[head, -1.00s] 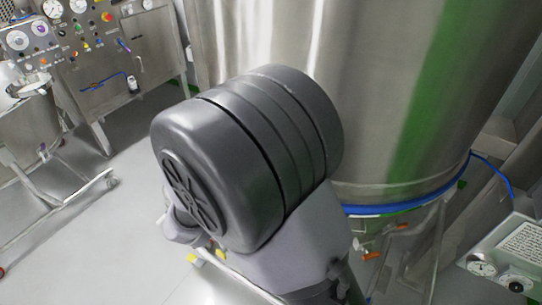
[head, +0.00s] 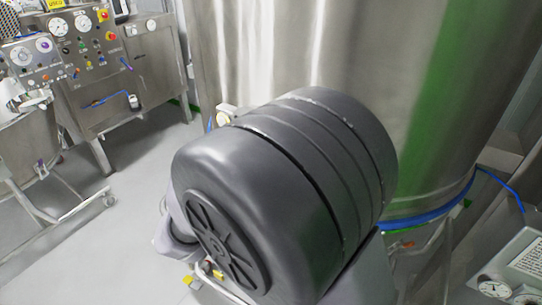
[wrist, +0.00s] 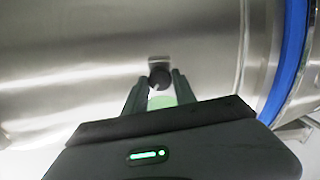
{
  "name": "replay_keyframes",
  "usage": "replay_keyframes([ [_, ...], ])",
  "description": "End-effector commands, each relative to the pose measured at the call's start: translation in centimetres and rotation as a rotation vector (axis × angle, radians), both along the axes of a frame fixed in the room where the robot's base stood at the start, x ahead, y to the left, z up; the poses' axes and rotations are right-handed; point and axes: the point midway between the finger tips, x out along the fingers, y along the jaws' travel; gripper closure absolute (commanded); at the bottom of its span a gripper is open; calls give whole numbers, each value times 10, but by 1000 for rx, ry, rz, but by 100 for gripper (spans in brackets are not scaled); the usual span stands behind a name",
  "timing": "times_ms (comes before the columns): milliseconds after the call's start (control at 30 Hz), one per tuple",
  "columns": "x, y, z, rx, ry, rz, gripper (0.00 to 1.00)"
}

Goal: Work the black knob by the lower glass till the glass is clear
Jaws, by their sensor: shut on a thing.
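The black knob (wrist: 160,75) stands on the steel vessel wall in the wrist view, in front of a small bright square fitting. My gripper (wrist: 160,82) has one finger on each side of the knob and is shut on it. A pale green patch (wrist: 160,101) shows between the fingers, just below the knob; I cannot tell whether it is part of the lower glass. The glass cannot be made out in either view. In the head view my arm hides the gripper and the knob.
The large steel vessel (head: 300,50) fills the middle and right, with a blue band (head: 430,216) near its base. A small round fitting (head: 226,115) shows beside my arm. Control panels (head: 85,45) stand at left, a gauge box (head: 515,270) at lower right. Grey floor (head: 110,235) is open at left.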

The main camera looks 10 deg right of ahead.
Motion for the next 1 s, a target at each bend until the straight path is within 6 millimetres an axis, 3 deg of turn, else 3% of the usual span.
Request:
replay_keyframes([
  [33, 0, 0, 0, -1, 1, 0, 100],
  [67, 0, 0, 0, -1, 1, 0, 66],
  [167, 0, 0, 0, -1, 1, 0, 46],
  [567, -5, 8, 1, 0, 0, 3, 46],
  [1000, -92, 107, 2, -1, 1, 5, 46],
])
